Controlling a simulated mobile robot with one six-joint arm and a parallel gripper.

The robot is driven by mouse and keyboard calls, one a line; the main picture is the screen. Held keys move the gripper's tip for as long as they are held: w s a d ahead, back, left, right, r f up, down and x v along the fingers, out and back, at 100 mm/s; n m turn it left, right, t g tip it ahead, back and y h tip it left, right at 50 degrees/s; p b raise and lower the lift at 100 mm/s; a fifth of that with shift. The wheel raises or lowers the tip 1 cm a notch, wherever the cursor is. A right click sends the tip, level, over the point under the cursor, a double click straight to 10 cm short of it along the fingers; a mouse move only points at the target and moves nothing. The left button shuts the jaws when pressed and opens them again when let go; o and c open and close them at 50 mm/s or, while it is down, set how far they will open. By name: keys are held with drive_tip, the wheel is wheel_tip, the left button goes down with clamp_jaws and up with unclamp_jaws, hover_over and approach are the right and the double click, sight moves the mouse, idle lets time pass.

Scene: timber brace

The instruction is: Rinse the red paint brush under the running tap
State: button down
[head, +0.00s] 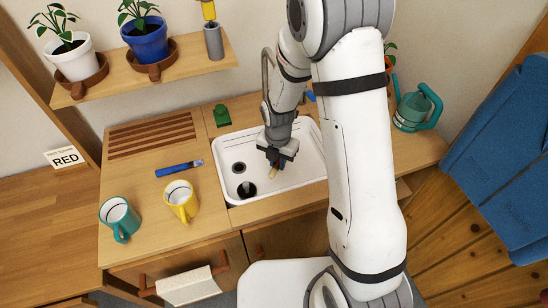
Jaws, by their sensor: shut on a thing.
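My gripper (277,160) points down over the white sink (318,165). It is shut on a slim thing that looks like a paint brush (272,174), whose tan end sticks out below the jaws, inside the sink. Its handle is mostly hidden by the jaws, so I cannot tell its colour. A grey curved tap (266,75) rises behind the sink, partly hidden by my arm. I cannot make out any running water. A dark round cup or opening (246,189) is at the sink's front left.
A blue-handled tool (180,168), a teal mug (119,219) and a yellow mug (181,200) are on the counter left of the sink. A green object (222,115) stands behind it. A RED sign (66,158) is at far left. A teal watering can (417,107) stands right.

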drive_tip(key=s+a+b, duration=0.1)
drive_tip(key=s+a, duration=0.4)
drive_tip(key=s, duration=0.1)
idle(0.8)
drive_tip(key=shift+s, duration=0.1)
idle(0.9)
drive_tip(key=shift+s+a+r+p, duration=0.6)
drive_tip(key=shift+s+a+r, duration=0.2)
drive_tip(key=shift+s+r, duration=0.25)
drive_tip(key=shift+s+a+r+p, duration=0.6)
drive_tip(key=shift+s+a+r, duration=0.15)
drive_tip(key=shift+s+r, duration=0.2)
drive_tip(key=shift+w, duration=0.15)
